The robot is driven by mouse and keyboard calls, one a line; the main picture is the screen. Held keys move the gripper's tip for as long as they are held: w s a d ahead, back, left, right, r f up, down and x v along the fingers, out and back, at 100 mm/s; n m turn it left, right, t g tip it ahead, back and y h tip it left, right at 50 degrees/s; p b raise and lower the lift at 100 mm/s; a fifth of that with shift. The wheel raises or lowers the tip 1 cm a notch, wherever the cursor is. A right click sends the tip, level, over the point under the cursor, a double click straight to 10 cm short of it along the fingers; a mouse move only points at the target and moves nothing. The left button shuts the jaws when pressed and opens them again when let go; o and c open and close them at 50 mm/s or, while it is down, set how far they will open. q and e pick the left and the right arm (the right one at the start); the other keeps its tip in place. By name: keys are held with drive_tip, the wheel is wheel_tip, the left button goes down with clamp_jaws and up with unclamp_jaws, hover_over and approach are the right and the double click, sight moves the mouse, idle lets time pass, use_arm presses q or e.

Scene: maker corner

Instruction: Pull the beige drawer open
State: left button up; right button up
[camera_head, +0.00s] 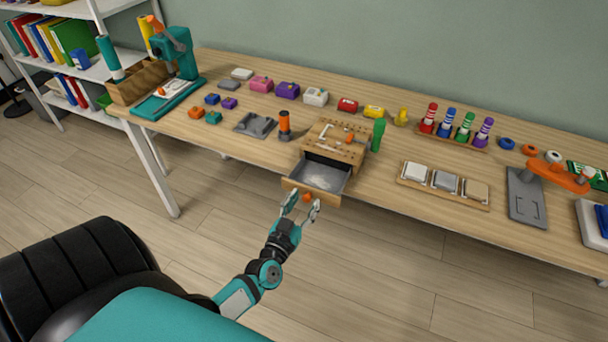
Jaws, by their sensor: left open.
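The beige drawer (312,196) is pulled out from the small wooden cabinet (352,152) near the front edge of the workbench. Its grey inside shows and looks empty. An orange knob (307,197) sits on the drawer front. My left gripper (301,203) is open at the drawer front, with its fingers on either side of the knob. I cannot tell whether the fingers touch it. My right gripper is not in view.
The workbench (385,222) holds several coloured blocks along the back. A green cylinder (377,135) stands right of the cabinet. A tray with three tiles (443,186) lies further right. A teal press (177,75) stands at left. The floor before the bench is clear.

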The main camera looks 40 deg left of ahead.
use_arm(q)
drive_tip(key=v, duration=1.1)
drive_tip(key=shift+s, duration=0.3)
drive_tip(key=shift+d+f, duration=0.1)
drive_tip(key=shift+d, duration=0.05)
